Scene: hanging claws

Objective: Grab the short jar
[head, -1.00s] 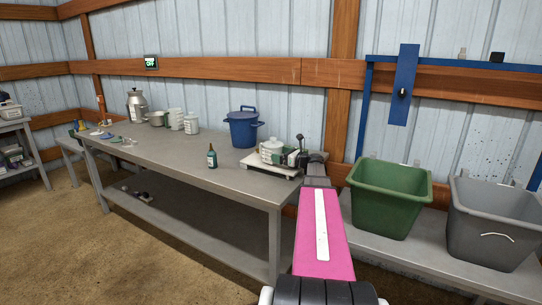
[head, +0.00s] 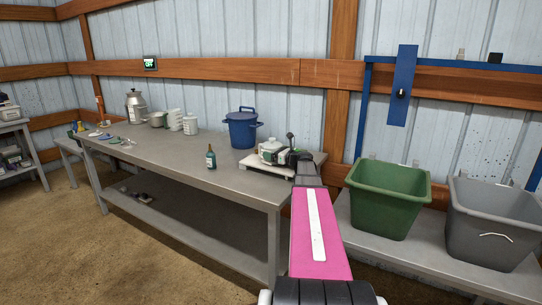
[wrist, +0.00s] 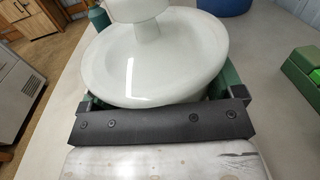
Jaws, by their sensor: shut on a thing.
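The short jar (head: 266,147) is white with a wide domed lid and a knob. It is at the white scale (head: 256,165) near the table's right end. In the wrist view the jar (wrist: 150,62) fills the middle, upright, its lid hiding most of its body. My gripper (head: 274,156) is shut on the jar, with green finger parts showing at both sides of it in the wrist view. The fingertips and the jar's base are hidden, so I cannot tell whether it touches the scale.
A blue lidded pot (head: 242,130) stands behind the jar, and a dark green bottle (head: 211,158) stands to the left. White jars (head: 190,124) and a metal can (head: 137,107) are farther left. Green (head: 388,198) and grey bins (head: 493,223) sit at right. The table's front middle is clear.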

